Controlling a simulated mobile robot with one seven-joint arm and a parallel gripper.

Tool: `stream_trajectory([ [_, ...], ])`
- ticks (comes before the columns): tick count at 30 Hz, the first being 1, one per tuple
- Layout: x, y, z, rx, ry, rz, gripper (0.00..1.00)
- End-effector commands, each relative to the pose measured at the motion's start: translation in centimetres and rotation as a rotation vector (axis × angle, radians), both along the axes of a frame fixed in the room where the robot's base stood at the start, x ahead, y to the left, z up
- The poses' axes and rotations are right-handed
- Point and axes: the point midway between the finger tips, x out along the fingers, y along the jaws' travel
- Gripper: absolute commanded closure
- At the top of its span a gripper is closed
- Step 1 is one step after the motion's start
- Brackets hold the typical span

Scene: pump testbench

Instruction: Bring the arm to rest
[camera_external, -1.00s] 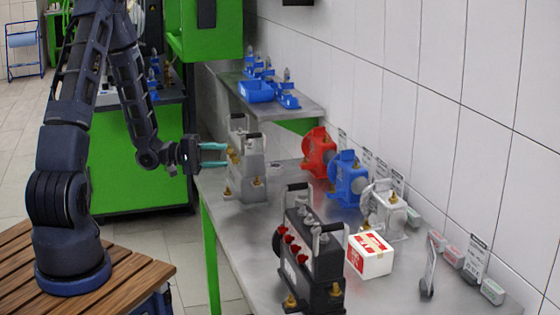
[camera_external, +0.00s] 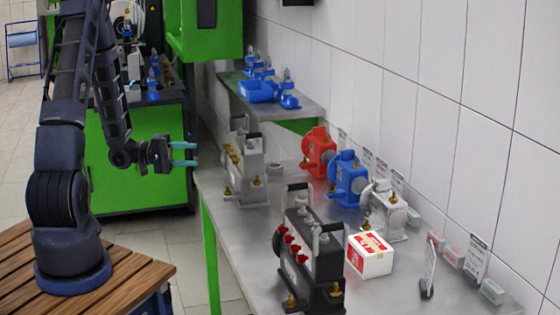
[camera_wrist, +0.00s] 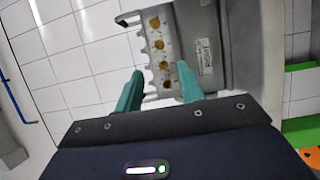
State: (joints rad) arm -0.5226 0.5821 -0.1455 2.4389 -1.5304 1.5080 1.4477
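My arm (camera_external: 65,140) stands on the wooden-topped base at the left and bends down to my gripper (camera_external: 184,154). The gripper has teal fingers, parted with nothing between them. It hangs in the air left of the bench edge, to the left of the grey pump (camera_external: 245,172). In the wrist view the two fingers of my gripper (camera_wrist: 160,88) are apart, with the grey pump (camera_wrist: 205,50) and its row of brass fittings beyond them. The fingers look clear of the pump.
The metal bench (camera_external: 225,228) holds a black pump (camera_external: 312,262), a white-red box (camera_external: 370,256), and red (camera_external: 318,152), blue (camera_external: 347,180) and silver (camera_external: 383,208) pumps. A green cabinet (camera_external: 140,175) stands behind the gripper. The tiled wall (camera_external: 450,120) bounds the right.

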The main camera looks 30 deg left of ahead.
Motion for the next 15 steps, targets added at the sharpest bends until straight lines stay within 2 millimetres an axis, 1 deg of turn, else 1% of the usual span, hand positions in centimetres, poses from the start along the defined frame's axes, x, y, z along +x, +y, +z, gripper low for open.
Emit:
stream_trajectory([
  [5, -0.1, -0.1, 0.2, 0.005, 0.002, -0.009, 0.61],
  [8, -0.6, -0.7, 1.0, 0.024, 0.008, -0.044, 0.61],
  [11, -1.7, -1.7, 2.3, 0.064, 0.023, -0.109, 0.61],
  [15, -3.7, -3.1, 4.3, 0.147, 0.055, -0.214, 0.61],
])
